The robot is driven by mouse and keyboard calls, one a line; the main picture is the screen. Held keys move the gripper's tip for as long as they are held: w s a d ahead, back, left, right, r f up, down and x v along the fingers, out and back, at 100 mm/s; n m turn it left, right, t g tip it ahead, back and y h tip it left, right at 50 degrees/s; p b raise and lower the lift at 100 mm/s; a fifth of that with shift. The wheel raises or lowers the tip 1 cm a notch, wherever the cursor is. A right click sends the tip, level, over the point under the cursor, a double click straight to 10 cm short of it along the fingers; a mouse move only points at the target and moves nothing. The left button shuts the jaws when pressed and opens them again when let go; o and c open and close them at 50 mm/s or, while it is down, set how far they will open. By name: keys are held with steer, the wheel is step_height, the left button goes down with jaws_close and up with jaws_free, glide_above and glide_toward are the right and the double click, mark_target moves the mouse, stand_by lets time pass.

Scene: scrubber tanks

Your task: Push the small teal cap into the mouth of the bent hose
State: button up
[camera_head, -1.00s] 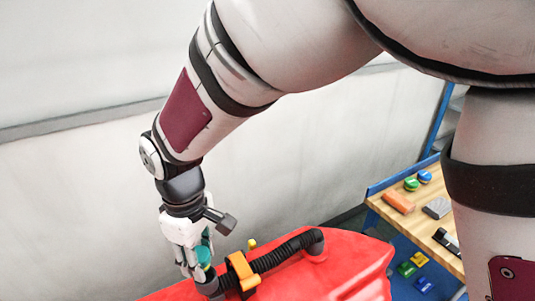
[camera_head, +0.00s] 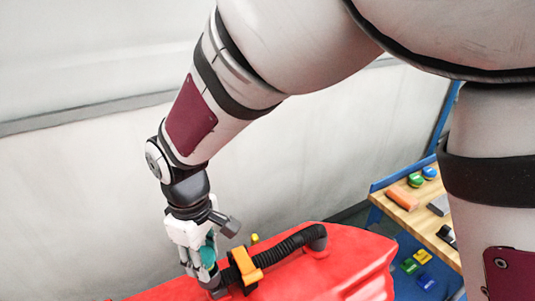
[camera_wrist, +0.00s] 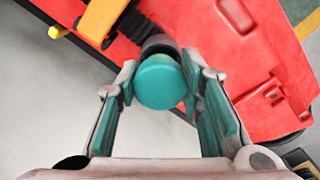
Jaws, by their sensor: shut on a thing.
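The teal cap (camera_wrist: 160,82) is a round disc between my fingertips in the wrist view, its flat face toward the camera. My gripper (camera_wrist: 160,78) is shut on it from both sides; it also shows in the head view (camera_head: 207,274). The bent hose (camera_head: 290,246) is black and ribbed and lies on the red tank body. Its dark end (camera_wrist: 160,45) shows right behind the cap. The cap appears lined up with this end, but its far side hides the mouth, so I cannot tell how deep it sits.
An orange clamp (camera_head: 245,268) holds the hose near its end. A small yellow knob (camera_head: 254,239) stands beside the hose. The red tank body (camera_head: 350,262) lies below. A wooden bench (camera_head: 408,218) with several small objects is at the right.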

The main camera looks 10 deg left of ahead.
steer(key=shift+f, duration=0.4)
steer(key=shift+f, duration=0.1)
steer(key=shift+f, duration=0.15)
steer(key=shift+d+f, duration=0.1)
steer(key=shift+f, duration=0.1)
steer(key=shift+s+d+f, duration=0.1)
steer(key=shift+s+f, duration=0.05)
steer(key=shift+f, duration=0.05)
stand_by(0.5)
stand_by(0.5)
steer(key=o, duration=1)
steer(key=shift+o, duration=0.2)
steer(key=shift+r, duration=0.15)
